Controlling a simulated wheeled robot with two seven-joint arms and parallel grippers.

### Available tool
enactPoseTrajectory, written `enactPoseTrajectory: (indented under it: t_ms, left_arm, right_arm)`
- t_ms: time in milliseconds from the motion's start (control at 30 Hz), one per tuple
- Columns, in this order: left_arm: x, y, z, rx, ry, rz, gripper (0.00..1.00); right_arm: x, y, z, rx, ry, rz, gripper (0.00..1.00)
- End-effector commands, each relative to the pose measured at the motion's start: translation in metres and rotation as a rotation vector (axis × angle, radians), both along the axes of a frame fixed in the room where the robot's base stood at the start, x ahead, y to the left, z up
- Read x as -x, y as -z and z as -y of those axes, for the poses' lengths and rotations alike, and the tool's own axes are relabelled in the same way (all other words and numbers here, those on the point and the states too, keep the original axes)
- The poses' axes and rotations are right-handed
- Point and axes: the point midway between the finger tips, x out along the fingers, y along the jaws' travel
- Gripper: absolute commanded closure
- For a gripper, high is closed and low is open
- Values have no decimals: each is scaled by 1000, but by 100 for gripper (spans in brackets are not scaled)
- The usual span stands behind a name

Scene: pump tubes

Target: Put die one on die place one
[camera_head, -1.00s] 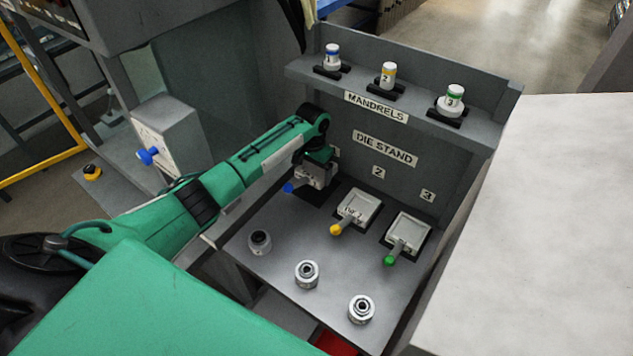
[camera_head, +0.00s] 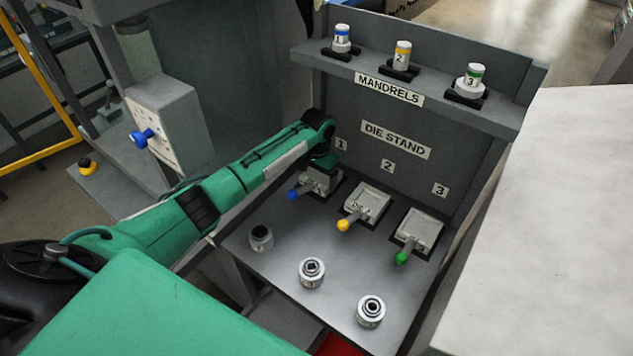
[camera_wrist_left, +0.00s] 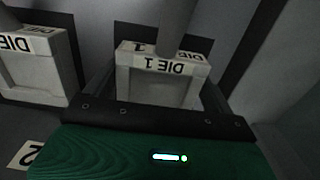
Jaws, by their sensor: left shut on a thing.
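Die one (camera_head: 320,181), a light grey block with a blue-knobbed handle (camera_head: 292,194), is at the left spot of the die stand. My left gripper (camera_head: 321,168) is above it and shut on it. In the left wrist view, die one (camera_wrist_left: 150,92), labelled "DIE 1", sits between the fingers. Die place one is the dark spot below the "1" label (camera_head: 341,144); the die and gripper mostly cover it. The die is low over this spot, but I cannot tell whether it touches. My right gripper is not in view.
Die two (camera_head: 367,202), with a yellow knob, and die three (camera_head: 422,228), with a green knob, lie to the right. Metal rings (camera_head: 312,272) stand in front. The back wall and mandrel shelf (camera_head: 430,107) rise behind.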

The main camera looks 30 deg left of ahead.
Motion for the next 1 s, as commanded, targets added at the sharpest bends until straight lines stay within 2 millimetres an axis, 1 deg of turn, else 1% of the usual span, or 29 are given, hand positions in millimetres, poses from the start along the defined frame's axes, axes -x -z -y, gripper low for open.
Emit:
enactPoseTrajectory:
  t_ms: [33,300,467,500,533,767,900,1000]
  left_arm:
    - [-1,1,0,0,0,3,73]
    - [-1,-1,1,0,0,3,73]
    - [-1,2,1,1,0,3,73]
    - [0,4,1,0,0,0,7]
    - [0,4,1,0,0,0,1]
    - [0,4,1,0,0,0,0]
    - [0,0,1,0,1,0,0]
    - [0,-6,1,0,0,0,0]
  right_arm:
    - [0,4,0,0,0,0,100]
    - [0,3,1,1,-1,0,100]
    - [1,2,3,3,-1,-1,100]
    - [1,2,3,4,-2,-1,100]
    - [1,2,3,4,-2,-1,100]
    - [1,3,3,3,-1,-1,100]
    - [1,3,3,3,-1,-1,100]
    - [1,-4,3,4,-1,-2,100]
